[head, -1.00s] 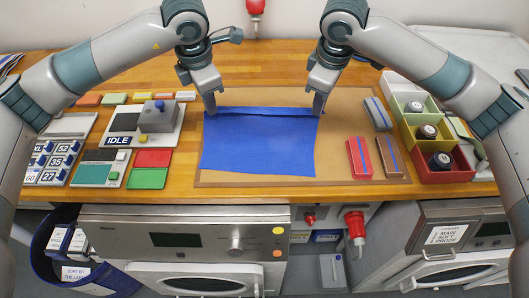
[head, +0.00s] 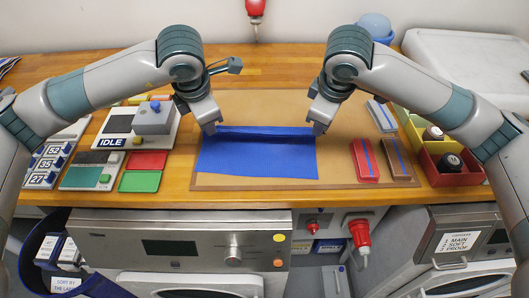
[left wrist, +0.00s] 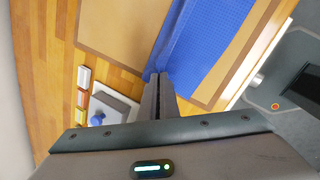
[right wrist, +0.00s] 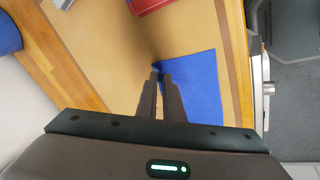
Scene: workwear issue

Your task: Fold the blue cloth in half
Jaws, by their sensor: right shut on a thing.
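The blue cloth (head: 257,162) lies on the brown mat, its near part flat. Its far edge is raised and turned toward the near side, with a shaded crease behind the front of the strip. My left gripper (head: 212,131) is shut on the far left corner; the cloth meets its fingertips in the left wrist view (left wrist: 158,76). My right gripper (head: 317,131) is shut on the far right corner, and the right wrist view shows the cloth (right wrist: 192,85) at its fingertips. The fingers hide the gripped corners.
The mat (head: 265,105) is bare behind the cloth. Red (head: 364,160) and brown (head: 396,158) folded pieces lie to the right, near red and yellow bins (head: 452,172). A grey device marked IDLE (head: 153,117) and red and green cards (head: 140,181) are to the left.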

